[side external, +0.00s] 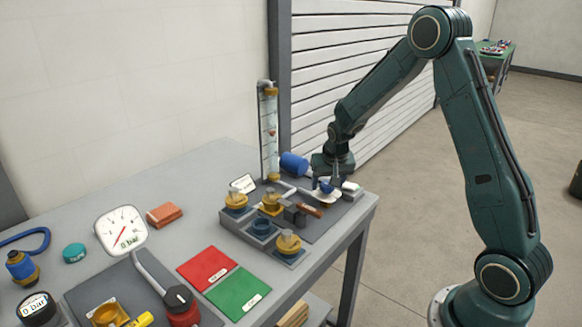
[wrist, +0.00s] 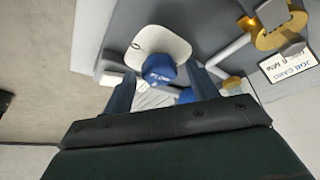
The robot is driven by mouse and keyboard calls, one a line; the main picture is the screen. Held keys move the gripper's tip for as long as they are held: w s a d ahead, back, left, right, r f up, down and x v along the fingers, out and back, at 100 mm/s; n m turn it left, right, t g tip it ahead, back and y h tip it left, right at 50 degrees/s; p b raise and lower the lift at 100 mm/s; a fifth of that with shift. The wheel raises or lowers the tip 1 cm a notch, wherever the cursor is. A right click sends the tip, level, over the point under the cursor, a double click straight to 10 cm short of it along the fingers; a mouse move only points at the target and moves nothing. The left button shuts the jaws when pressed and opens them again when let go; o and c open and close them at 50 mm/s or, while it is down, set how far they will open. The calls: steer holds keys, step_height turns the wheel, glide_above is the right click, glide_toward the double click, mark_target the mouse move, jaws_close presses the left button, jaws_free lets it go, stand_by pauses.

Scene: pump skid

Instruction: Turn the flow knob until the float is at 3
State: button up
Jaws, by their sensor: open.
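The blue flow knob (wrist: 160,67), lettered "FLOW", sits in front of a pale round dial plate (wrist: 158,42) in the wrist view. It is small in the side external view (side external: 326,187). My gripper (wrist: 163,84) is open, with one finger on each side of the knob's near part; I cannot tell whether either finger touches it. In the side external view my gripper (side external: 331,178) is low over the skid's far right end. The clear flow tube (side external: 268,150) stands upright behind, with a small reddish float (side external: 272,132) around mid-height. Its scale is too small to read.
A blue cylinder (side external: 293,164) lies close left of my gripper. Brass fittings (side external: 271,203) and a job card (side external: 243,184) are nearby. A gauge (side external: 121,230), red mat (side external: 207,267) and green mat (side external: 238,293) are farther left. The table's right edge is near.

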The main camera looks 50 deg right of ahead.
steer(key=shift+r, duration=0.15)
steer(key=v, duration=1.3)
steer(key=shift+r, duration=0.25)
steer(key=shift+a, duration=0.15)
steer(key=s+a+r+n+t+y, duration=0.1)
steer(key=s+a+r+n, duration=0.2)
steer(key=s+a, duration=0.4)
steer(key=s+a+r+n+t+y, duration=0.1)
steer(key=s+a+r+n, duration=0.3)
steer(key=s, duration=1.2)
steer(key=shift+s+a+r+n+y, duration=0.2)
steer(key=shift+a+n+y, duration=0.4)
steer(key=shift+a, duration=1.65)
